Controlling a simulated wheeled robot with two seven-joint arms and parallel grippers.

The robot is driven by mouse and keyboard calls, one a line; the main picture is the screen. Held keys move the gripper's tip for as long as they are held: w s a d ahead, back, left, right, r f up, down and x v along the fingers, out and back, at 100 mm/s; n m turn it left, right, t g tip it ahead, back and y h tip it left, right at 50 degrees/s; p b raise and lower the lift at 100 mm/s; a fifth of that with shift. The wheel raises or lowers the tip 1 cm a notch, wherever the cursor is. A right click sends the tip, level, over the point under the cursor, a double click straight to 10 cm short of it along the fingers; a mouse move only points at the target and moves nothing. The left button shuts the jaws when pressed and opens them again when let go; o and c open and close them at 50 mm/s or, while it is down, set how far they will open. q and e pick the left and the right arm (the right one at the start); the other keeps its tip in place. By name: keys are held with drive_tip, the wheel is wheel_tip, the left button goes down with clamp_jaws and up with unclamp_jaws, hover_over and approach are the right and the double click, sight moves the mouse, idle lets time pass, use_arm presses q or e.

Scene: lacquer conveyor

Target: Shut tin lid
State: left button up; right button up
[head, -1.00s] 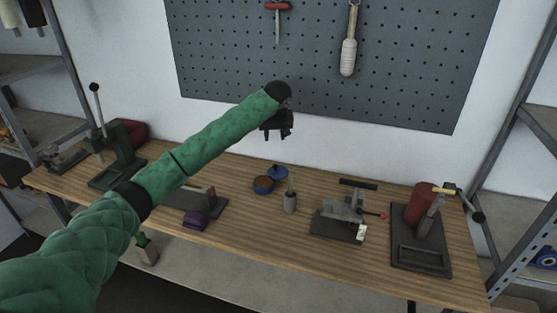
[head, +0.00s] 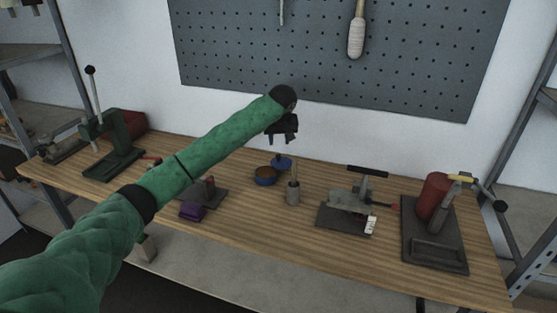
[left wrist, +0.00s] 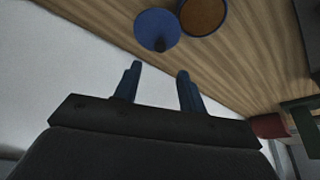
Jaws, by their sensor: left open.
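A small round blue tin (head: 265,178) with brown contents stands open on the wooden bench. Its blue lid (head: 283,162), with a knob on it, is beside the tin, toward the wall; whether it touches the tin is hard to tell. In the left wrist view the lid (left wrist: 153,29) and the open tin (left wrist: 203,14) are side by side at the top edge. My left gripper (head: 285,138) is open and empty, above and slightly behind the lid in the head view. Its fingers (left wrist: 156,88) are apart with nothing between them. My right gripper is not in view.
A grey cup holding a stick (head: 293,194) stands right of the tin. A grey clamp fixture (head: 345,214) and a press with a red cylinder (head: 433,205) are farther right. A purple block (head: 193,210) and green lever press (head: 112,150) are left. A pegboard (head: 330,60) hangs behind.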

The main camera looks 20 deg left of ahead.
sight(278, 156)
use_arm(q)
drive_tip(key=shift+p+x, duration=1.1)
drive_tip(key=shift+x, duration=3.05)
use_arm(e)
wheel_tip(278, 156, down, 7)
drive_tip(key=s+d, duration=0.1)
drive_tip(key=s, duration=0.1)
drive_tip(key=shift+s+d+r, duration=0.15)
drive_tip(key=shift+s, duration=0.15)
use_arm(q)
drive_tip(key=shift+d, duration=0.1)
clamp_jaws()
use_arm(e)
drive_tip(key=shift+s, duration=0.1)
